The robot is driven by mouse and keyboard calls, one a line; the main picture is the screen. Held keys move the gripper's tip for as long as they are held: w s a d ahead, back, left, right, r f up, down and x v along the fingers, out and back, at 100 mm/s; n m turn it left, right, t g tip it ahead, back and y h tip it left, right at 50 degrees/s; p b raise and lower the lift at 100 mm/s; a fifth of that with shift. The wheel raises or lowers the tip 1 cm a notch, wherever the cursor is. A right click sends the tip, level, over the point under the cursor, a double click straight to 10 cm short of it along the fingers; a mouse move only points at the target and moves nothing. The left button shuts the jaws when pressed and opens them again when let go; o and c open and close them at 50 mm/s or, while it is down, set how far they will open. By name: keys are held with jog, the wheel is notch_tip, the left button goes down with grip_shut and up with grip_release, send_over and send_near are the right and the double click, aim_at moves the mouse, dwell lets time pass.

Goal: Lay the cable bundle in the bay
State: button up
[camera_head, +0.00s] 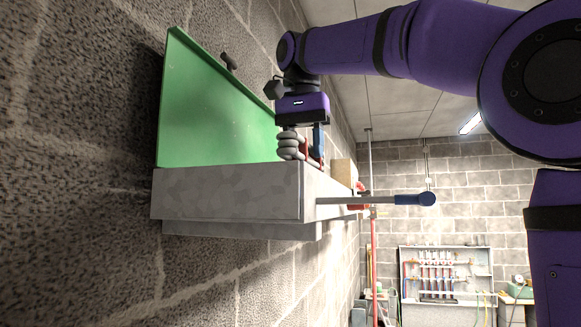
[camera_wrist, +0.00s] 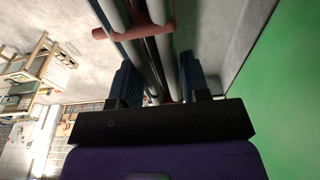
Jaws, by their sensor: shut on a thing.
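The cable bundle (camera_head: 289,146) is several grey tubes side by side, with reddish ties around it. My purple gripper (camera_head: 304,141) points down and is shut on the bundle, just above the grey metal box or ledge (camera_head: 228,193). In the wrist view the tubes (camera_wrist: 150,58) run away between the two dark blue fingers of my gripper (camera_wrist: 157,78), and a pinkish tie (camera_wrist: 134,29) crosses them. A green panel (camera_head: 215,110) stands behind the ledge. The bay's opening is not clearly visible, and I cannot tell whether the bundle touches the ledge.
A clamp bar with a blue handle (camera_head: 415,199) sticks out right of the ledge. A pale wooden block (camera_head: 344,172) sits near its far end. A thin upright pole (camera_head: 369,160) stands behind. A rack with coloured hoses (camera_head: 447,275) is on the far wall.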

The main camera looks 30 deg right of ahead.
jog(key=shift+w+a+f, duration=0.15)
jog(key=shift+a+f, duration=0.5)
jog(key=shift+f, duration=0.3)
jog(key=shift+w+a+f, duration=0.15)
jog(key=shift+a+f, duration=0.45)
jog(key=shift+f, duration=0.3)
jog(key=shift+f, duration=0.65)
jog(key=o, duration=1.1)
